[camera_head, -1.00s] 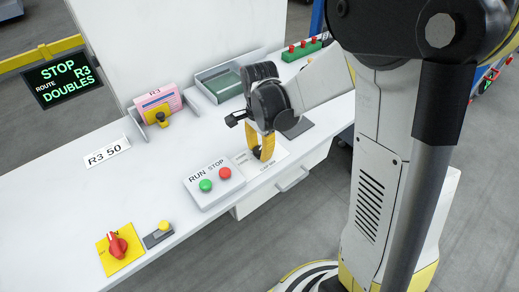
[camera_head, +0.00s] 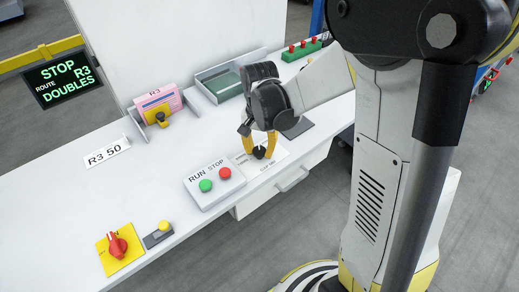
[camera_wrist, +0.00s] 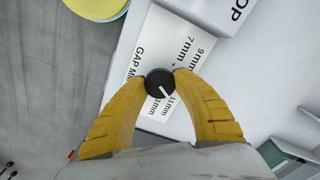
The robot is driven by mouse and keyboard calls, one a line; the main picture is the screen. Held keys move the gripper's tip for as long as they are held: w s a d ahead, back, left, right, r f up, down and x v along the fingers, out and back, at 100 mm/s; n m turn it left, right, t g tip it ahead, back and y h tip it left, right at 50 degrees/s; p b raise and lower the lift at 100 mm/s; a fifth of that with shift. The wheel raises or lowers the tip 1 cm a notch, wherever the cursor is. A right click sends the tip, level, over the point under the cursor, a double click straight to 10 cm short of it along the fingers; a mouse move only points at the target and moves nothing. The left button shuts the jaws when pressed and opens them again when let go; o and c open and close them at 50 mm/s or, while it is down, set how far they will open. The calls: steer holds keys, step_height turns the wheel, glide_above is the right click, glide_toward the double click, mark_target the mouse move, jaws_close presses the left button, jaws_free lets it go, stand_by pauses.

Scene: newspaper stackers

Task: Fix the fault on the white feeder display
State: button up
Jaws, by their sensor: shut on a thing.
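The display (camera_head: 62,81) at the left reads STOP, ROUTE R3, DOUBLES in green on black. My gripper (camera_head: 259,153) is shut on a round black knob (camera_wrist: 160,83). The knob has a white pointer line, which in the wrist view points toward the lower right, near the 11mm mark. The knob stands on a white gap scale plate (camera_wrist: 190,50) with 7mm, 9mm and 11mm readable. Part of the scale is hidden by the knob and fingers.
A RUN/STOP box (camera_head: 214,185) with green and red buttons sits beside the plate. A red rotary switch (camera_head: 117,245) on a yellow plate and a yellow-topped part (camera_head: 160,233) are at the front left. A pink stack (camera_head: 157,101), a grey tray (camera_head: 219,82) and an R3 50 card (camera_head: 107,152) lie behind.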

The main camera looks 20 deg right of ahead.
mark_target(259, 150)
steer(key=shift+n, duration=0.8)
steer(key=o, duration=1.2)
step_height(259, 150, up, 12)
